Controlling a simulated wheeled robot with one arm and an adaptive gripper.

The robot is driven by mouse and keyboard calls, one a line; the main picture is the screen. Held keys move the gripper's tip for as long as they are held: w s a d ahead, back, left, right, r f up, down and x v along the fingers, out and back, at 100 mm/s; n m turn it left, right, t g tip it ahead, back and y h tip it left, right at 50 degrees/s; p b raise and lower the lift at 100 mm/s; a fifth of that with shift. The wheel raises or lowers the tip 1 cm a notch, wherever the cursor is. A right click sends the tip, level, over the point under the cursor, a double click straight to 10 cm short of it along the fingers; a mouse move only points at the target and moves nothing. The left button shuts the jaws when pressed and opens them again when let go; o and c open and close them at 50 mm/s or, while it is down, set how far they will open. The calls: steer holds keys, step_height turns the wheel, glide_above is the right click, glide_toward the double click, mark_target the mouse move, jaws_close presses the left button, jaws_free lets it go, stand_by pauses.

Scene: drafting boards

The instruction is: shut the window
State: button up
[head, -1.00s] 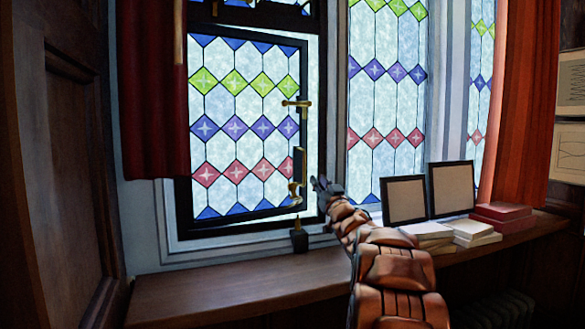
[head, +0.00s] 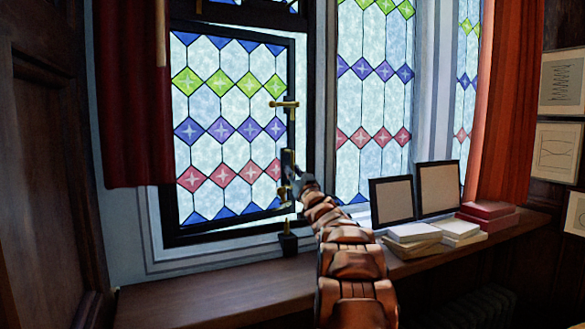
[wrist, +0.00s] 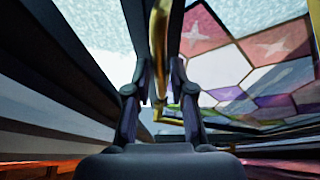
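The window is a stained-glass casement (head: 229,125) in a dark frame, left of the fixed panes. It stands ajar: a pale gap shows along its right edge. A brass handle (head: 284,104) sits on its right stile, and more brass hardware (head: 285,192) is lower down. My gripper (head: 296,184) is at this lower part of the stile, partly hidden by my own arm. In the wrist view, a brass bar (wrist: 159,45) runs between the two fingers of my gripper (wrist: 161,72). The fingers are apart, with narrow gaps beside the bar.
The wooden sill (head: 215,290) runs below, clear at the left. Two dark picture frames (head: 391,202), pale book stacks (head: 414,232) and red boxes (head: 487,214) stand right of my arm. A dark red curtain (head: 132,100) hangs at the left, overlapping the window's side.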

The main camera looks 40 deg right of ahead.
steer(key=shift+w+d+r, duration=0.15)
steer(key=shift+w+r, duration=0.15)
steer(key=shift+w, duration=0.2)
steer(key=shift+c, duration=0.3)
jaws_close()
